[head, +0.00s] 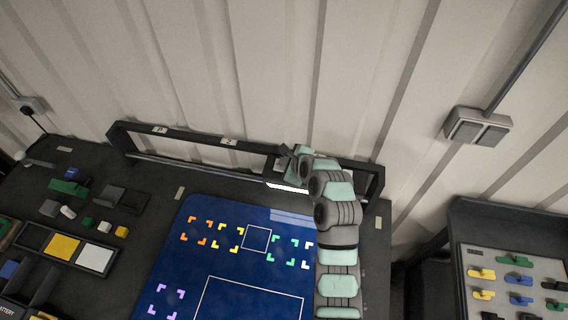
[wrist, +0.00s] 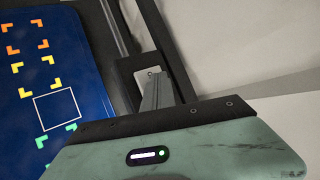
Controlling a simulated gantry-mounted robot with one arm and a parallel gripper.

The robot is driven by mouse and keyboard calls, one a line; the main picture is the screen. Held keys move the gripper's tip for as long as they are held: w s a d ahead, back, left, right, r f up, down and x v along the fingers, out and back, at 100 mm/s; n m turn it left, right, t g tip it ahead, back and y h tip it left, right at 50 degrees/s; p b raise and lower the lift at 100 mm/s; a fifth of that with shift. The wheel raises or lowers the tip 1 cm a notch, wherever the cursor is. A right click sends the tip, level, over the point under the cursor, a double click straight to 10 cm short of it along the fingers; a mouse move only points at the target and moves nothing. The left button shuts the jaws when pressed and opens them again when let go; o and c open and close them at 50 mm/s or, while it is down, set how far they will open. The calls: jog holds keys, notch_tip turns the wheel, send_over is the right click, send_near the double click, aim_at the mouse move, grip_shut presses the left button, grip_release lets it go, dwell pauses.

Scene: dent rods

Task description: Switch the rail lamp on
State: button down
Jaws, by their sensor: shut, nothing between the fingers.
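The black rail (head: 190,140) spans the back of the bench against the corrugated wall. A bright white lamp strip (head: 288,187) glows under the rail, just below my gripper, and a pale reflection lies on the blue mat. My gripper (head: 286,157) is shut and empty at the rail's right half. In the wrist view, my closed fingers (wrist: 154,82) reach to a dark plate (wrist: 128,68) on the rail with a small pale mark. The fingers cover much of this plate, so I cannot tell the switch's position or whether they touch it.
The blue mat (head: 235,270) carries coloured corner marks and white outlines. Small blocks and a tray with yellow and white squares (head: 65,247) lie at left. A rack of coloured pieces (head: 515,285) stands at right, below a wall socket (head: 478,127).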

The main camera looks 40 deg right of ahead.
jog(key=shift+r, duration=0.1)
jog(key=shift+r+p, duration=0.85)
jog(key=shift+p, duration=0.2)
notch_tip(320, 180, up, 6)
jog(key=p, duration=0.5)
jog(key=shift+p, duration=0.35)
